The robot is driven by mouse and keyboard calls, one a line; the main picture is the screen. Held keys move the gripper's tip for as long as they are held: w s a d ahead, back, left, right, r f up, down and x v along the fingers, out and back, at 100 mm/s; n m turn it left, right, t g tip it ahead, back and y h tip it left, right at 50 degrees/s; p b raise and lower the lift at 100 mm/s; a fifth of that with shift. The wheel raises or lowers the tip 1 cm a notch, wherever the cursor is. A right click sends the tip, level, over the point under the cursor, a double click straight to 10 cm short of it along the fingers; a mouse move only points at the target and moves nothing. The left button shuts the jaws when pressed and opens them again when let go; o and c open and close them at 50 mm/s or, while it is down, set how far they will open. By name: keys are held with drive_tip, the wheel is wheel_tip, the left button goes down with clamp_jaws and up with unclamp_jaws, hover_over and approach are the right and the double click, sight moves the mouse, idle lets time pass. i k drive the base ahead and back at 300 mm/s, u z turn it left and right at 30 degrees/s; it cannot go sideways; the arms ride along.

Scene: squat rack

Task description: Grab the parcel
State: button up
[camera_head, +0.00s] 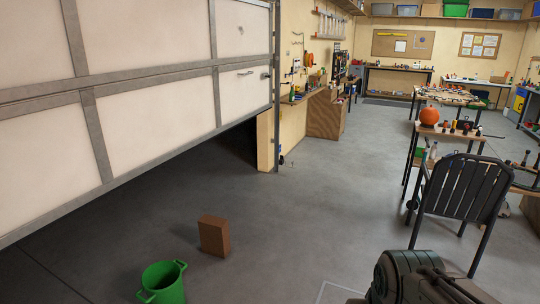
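A brown box-shaped parcel (213,237) stands upright on the grey concrete floor in the lower middle of the head view, apart from other things. A part of my own arm (415,280) shows at the bottom right edge. My gripper's fingers are not visible, so its opening and its place relative to the parcel cannot be seen.
A green bucket (163,284) with handles stands just left of and nearer than the parcel. A large tilted garage door (150,80) fills the upper left. A dark slatted chair (464,187) and a cluttered table (452,133) stand at right. The middle floor is clear.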

sight(214, 231)
drive_tip(key=u, duration=0.1)
drive_tip(key=i, duration=1.7)
drive_tip(key=u, duration=0.5)
drive_tip(key=i, duration=2)
drive_tip(key=u, duration=0.45)
drive_tip(key=i, duration=0.75)
drive_tip(key=u, duration=0.1)
